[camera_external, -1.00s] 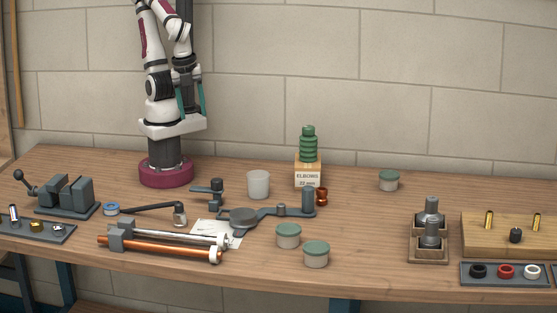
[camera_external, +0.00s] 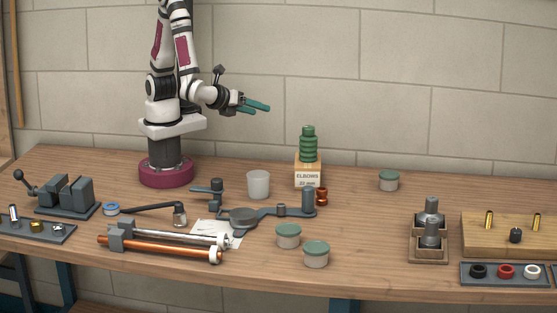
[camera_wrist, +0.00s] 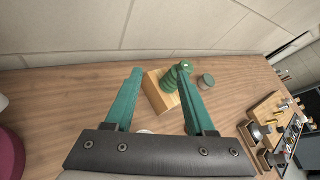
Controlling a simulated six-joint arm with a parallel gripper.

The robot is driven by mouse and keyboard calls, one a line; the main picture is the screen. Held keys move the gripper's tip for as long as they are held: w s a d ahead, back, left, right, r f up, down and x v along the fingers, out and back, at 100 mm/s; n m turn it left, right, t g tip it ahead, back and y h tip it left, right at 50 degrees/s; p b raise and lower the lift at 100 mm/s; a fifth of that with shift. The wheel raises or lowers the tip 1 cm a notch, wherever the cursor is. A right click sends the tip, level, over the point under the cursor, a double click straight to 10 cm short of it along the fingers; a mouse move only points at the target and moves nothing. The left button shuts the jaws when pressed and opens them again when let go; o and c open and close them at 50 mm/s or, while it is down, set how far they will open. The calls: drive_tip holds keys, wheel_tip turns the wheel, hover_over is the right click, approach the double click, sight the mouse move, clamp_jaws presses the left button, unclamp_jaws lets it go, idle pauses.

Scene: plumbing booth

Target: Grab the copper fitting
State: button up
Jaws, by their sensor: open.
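The copper fitting (camera_external: 321,195) is a small reddish-brown piece standing on the bench in the external view, just right of a grey post and by the front right corner of the elbows box. I cannot make it out in the wrist view, where my right finger may cover it. My gripper (camera_external: 262,107) is raised to the left of the box and well above the bench, with its teal fingers pointing right. In the wrist view my gripper (camera_wrist: 160,72) has its fingers spread wide with nothing between them touching.
A grey bar tool with a post (camera_external: 308,202) stands close left of the fitting. A white cup (camera_external: 258,184) and lidded tubs (camera_external: 288,235) are nearby. The bench right of the fitting is clear.

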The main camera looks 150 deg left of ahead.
drive_tip(key=w+f+m+t+y, duration=0.1)
drive_tip(key=w+f+m+t, duration=0.3)
drive_tip(key=w+m, duration=0.15)
drive_tip(key=m+t+h, duration=0.2)
drive_tip(key=m+t, duration=0.3)
approach(321, 189)
drive_tip(key=shift+m, duration=0.25)
drive_tip(key=x, duration=1)
drive_tip(key=shift+a+f, duration=0.1)
drive_tip(key=shift+f, duration=0.4)
clamp_jaws()
